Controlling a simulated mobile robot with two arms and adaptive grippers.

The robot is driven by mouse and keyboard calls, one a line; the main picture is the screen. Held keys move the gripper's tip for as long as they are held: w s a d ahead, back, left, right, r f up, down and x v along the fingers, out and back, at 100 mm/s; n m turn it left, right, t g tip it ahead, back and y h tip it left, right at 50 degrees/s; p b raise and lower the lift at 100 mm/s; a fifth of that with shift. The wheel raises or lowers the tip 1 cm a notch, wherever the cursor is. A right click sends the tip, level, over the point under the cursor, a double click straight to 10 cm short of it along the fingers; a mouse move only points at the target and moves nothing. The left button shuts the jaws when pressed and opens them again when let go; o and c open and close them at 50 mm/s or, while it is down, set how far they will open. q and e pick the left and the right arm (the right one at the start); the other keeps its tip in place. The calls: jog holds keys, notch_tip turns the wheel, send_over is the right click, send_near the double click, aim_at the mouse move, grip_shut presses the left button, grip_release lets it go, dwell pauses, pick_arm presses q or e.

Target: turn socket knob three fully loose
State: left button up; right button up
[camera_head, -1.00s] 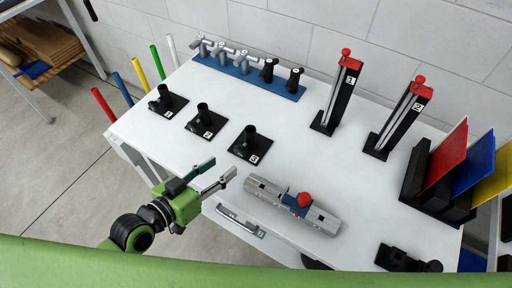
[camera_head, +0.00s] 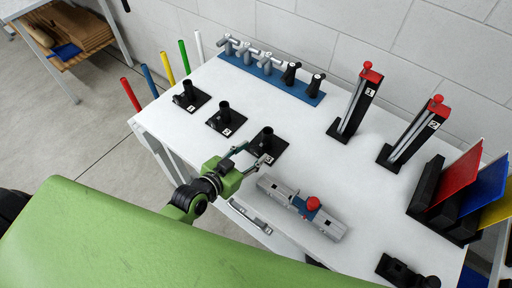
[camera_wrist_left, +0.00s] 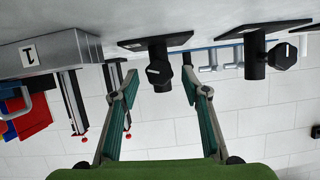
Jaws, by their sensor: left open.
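Socket three is a black post on a square black plate (camera_head: 276,150), at the front right end of a row of three in the head view. It also shows in the left wrist view, with its dark knob (camera_wrist_left: 159,72) on the post. My left gripper (camera_head: 256,152) is open, its two fingers pointing at this socket from the front. In the left wrist view the knob appears between the open fingertips (camera_wrist_left: 157,88); I see no finger touching it. Whether the fingers reach around it in depth is unclear. My right gripper is not in view.
Socket two (camera_head: 225,118) and socket one (camera_head: 190,97) stand behind and left of socket three. A grey fixture with a red knob (camera_head: 313,203) lies close to the right. Two tall stands (camera_head: 355,105) and a blue valve rack (camera_head: 310,96) are further back.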

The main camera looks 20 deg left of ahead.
pick_arm(q)
jog(key=shift+x, duration=1.35)
jog(key=c, duration=1.1)
